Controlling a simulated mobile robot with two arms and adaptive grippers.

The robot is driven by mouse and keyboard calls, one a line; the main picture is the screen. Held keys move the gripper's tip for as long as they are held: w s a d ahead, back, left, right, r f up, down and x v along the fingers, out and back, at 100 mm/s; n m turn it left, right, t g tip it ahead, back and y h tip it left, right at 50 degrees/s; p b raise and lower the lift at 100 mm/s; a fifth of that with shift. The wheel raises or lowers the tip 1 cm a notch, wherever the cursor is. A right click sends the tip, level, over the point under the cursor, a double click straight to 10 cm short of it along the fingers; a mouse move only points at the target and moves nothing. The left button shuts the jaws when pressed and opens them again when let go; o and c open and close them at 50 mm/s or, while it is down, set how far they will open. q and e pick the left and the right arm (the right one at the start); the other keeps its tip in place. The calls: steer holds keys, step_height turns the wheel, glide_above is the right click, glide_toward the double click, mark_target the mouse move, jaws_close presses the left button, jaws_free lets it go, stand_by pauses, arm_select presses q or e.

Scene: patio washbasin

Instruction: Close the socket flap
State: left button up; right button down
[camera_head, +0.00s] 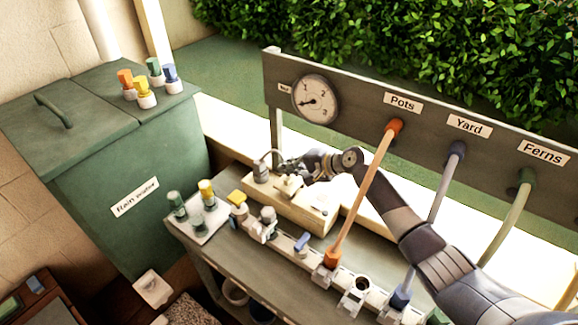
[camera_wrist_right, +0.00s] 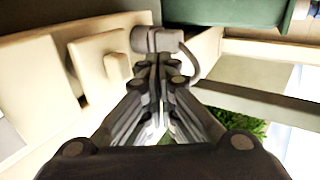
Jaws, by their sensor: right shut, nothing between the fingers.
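The cream socket box (camera_head: 308,211) lies along the back of the grey bench. Its flap (camera_head: 288,187) is a small cream plate near the box's left end. In the right wrist view the flap (camera_wrist_right: 92,62) shows as a square plate with a raised tab, left of the fingers; I cannot tell whether it sits flush. A grey plug (camera_head: 261,173) with a thin looping cable stands beside it, and shows just past the fingertips in the wrist view (camera_wrist_right: 157,40). My right gripper (camera_head: 286,167) is shut and empty, close to plug and flap. My left gripper is out of view.
A white valve rail (camera_head: 310,257) runs along the bench front. Coloured connectors stand on a white tray (camera_head: 197,226) at left. A green rainwater bin (camera_head: 125,165) stands further left.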

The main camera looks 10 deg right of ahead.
steer(key=shift+r, duration=0.1)
steer(key=shift+r+p, duration=0.7)
steer(key=shift+p, duration=0.05)
